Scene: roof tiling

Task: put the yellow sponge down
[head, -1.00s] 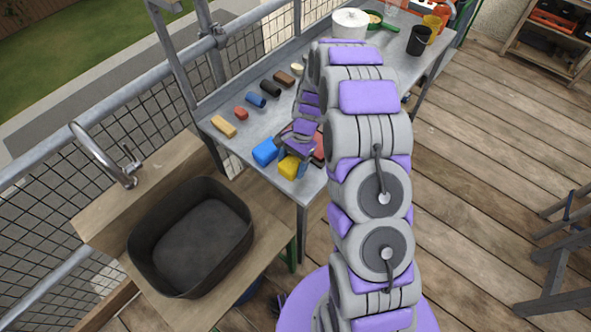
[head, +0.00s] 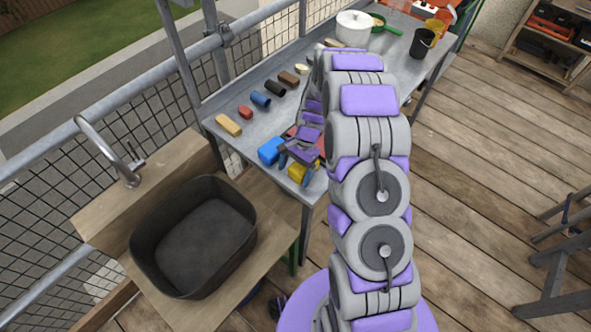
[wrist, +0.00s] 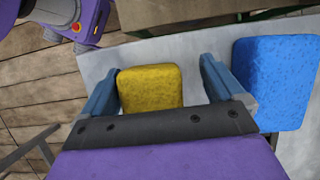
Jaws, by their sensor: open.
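The yellow sponge (head: 297,171) lies on the grey metal table (head: 226,146) near its front end, close to the edge. In the wrist view the yellow sponge (wrist: 150,87) sits between the two blue-grey fingers of my gripper (wrist: 158,85). The left finger is close beside it, and a gap shows between the sponge and the right finger. My gripper (head: 295,165) is open around the sponge in the head view, where the fingers hide part of it. A blue sponge (head: 270,150) lies just left of it, outside the right finger in the wrist view (wrist: 276,80).
A red item (head: 312,139) is partly hidden behind my gripper. Several small blocks and cylinders, including a tan block (head: 228,125), line the table's left side. A black basin (head: 193,237) stands on the wooden counter at left. A white pot (head: 353,28) stands at the far end.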

